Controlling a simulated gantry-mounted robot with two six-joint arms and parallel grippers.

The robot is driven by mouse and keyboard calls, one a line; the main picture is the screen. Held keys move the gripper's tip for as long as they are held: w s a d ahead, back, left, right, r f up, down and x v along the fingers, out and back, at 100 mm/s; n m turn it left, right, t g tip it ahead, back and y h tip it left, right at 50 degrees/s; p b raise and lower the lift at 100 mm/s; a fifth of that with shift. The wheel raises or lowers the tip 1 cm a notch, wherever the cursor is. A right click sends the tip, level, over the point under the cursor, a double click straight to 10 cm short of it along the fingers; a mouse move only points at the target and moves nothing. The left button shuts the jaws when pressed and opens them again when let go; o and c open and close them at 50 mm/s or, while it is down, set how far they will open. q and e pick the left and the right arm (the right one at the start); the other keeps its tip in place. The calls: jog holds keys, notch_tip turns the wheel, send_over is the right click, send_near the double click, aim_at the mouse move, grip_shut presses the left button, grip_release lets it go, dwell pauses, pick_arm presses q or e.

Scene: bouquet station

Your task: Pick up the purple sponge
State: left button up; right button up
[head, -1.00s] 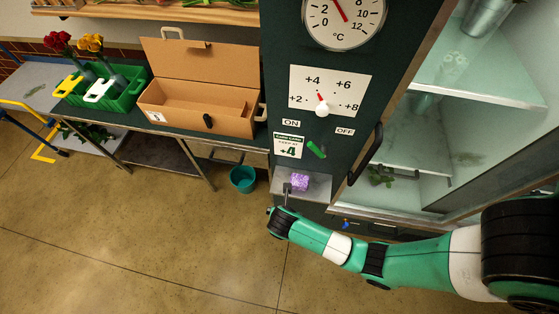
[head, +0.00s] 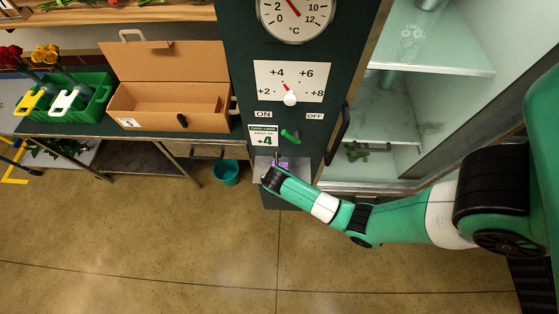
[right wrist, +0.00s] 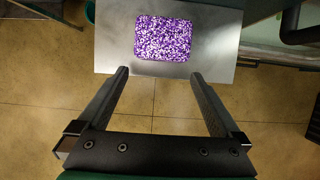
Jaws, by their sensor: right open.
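The purple speckled sponge (right wrist: 163,38) lies on a small grey metal shelf (right wrist: 216,52) in the right wrist view. In the head view the sponge (head: 283,163) is mostly hidden behind my right gripper, on the shelf below the green switch. My right gripper (right wrist: 159,73) is open and empty. Its two fingers point toward the sponge and are spread wider than it, with the tips just short of its near edge. My left gripper is not in view.
The green cabinet front (head: 243,100) with its dial and switch rises behind the shelf. The glass door with a black handle (head: 338,134) stands to the right. A teal bucket (head: 227,173) is on the floor at left. A cardboard box (head: 170,95) sits on the left table.

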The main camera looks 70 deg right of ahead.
aim_at(280, 166)
jog(key=d, duration=0.1)
jog(key=w+d, duration=0.1)
jog(key=d, duration=0.3)
jog(key=shift+w+f+b, duration=0.2)
jog(key=shift+f+b, duration=0.2)
jog(key=shift+f, duration=0.15)
jog(key=c, duration=1.1)
jog(key=shift+r, duration=0.3)
jog(key=shift+a, duration=0.25)
jog(key=s+a, duration=0.2)
jog(key=a, duration=0.6)
jog(key=s+a, duration=0.3)
jog(key=a, duration=0.5)
jog(key=shift+a+p, duration=0.4)
